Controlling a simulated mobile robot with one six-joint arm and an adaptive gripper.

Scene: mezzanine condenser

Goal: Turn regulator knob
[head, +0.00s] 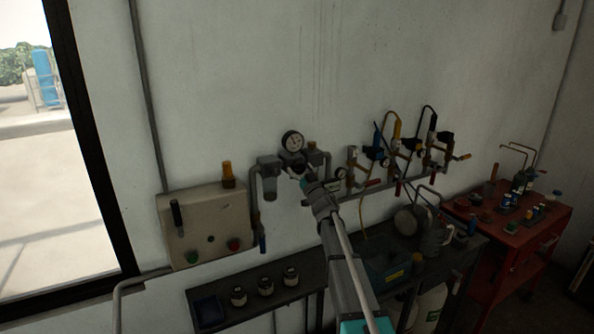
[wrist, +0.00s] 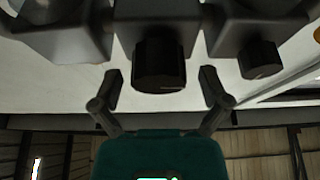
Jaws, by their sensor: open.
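The regulator knob (wrist: 158,66) is a dark ribbed cylinder below a grey block in the wrist view. My gripper (wrist: 160,82) is open, with one finger on each side of the knob. Gaps show between both fingers and the knob, so they look apart from it. In the head view, the grey wall regulator unit carries a round white-faced gauge (head: 292,142). My gripper (head: 302,178) is just below the gauge there, and my arm hides the knob.
A second, smaller dark knob (wrist: 260,60) hangs to the right in the wrist view. A control box (head: 205,226) is on the wall at left. Valves with hoses (head: 398,150) and a red cart (head: 520,215) stand at right. A dark shelf (head: 250,275) holds several jars.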

